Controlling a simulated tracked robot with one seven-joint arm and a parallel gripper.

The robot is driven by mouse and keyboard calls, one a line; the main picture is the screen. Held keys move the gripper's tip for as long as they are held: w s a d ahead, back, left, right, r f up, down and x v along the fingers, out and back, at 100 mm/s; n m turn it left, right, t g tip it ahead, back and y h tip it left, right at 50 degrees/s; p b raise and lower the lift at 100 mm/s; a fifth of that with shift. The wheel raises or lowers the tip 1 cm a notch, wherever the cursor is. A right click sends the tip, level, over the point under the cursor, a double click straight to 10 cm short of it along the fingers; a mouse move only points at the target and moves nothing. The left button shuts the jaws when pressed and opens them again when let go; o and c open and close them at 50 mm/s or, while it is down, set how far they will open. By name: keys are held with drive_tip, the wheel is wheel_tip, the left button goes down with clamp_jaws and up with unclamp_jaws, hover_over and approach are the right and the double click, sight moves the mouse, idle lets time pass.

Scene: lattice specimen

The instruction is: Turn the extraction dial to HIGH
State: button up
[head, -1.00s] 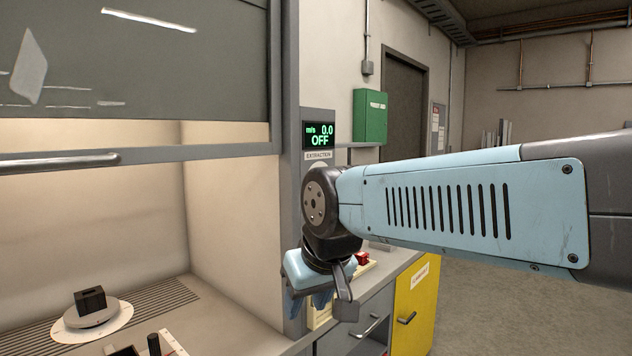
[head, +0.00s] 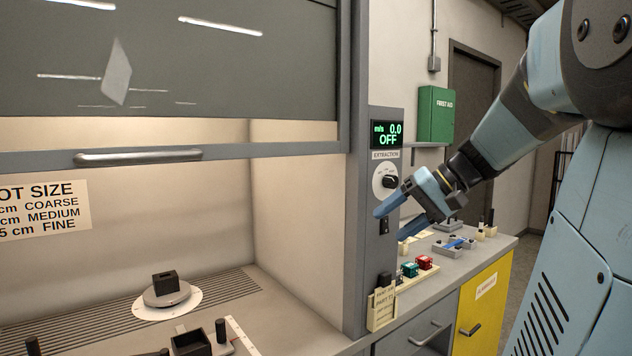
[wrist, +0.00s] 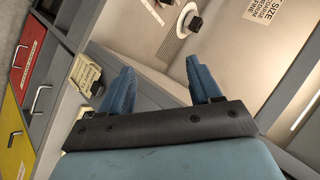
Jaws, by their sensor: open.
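The extraction dial (head: 389,181) is a black knob on a round white plate, on the grey panel right of the fume hood opening. Above it the display (head: 387,134) reads "m/s 0.0 OFF" in green, over an EXTRACTION label. My gripper (head: 392,222) is open with blue fingers, just below and right of the dial, pointing left toward the panel. It looks empty and does not hold the dial. In the wrist view my open gripper (wrist: 162,88) shows two spread fingers; I cannot make out the dial there.
The hood sash (head: 200,60) is partly raised. Inside, a black block sits on a round scale (head: 168,293). The counter right of the panel holds red and green pieces (head: 424,262) and a card (head: 381,307). A green first aid box (head: 436,114) hangs behind.

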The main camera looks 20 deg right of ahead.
drive_tip(key=w+d+r+t+y, duration=0.1)
drive_tip(key=w+d+r+t, duration=0.25)
drive_tip(key=d, duration=0.45)
drive_tip(key=t+y, duration=0.1)
drive_tip(key=t, duration=0.2)
approach(396, 182)
drive_tip(key=shift+m, duration=0.3)
drive_tip(key=x, duration=0.9)
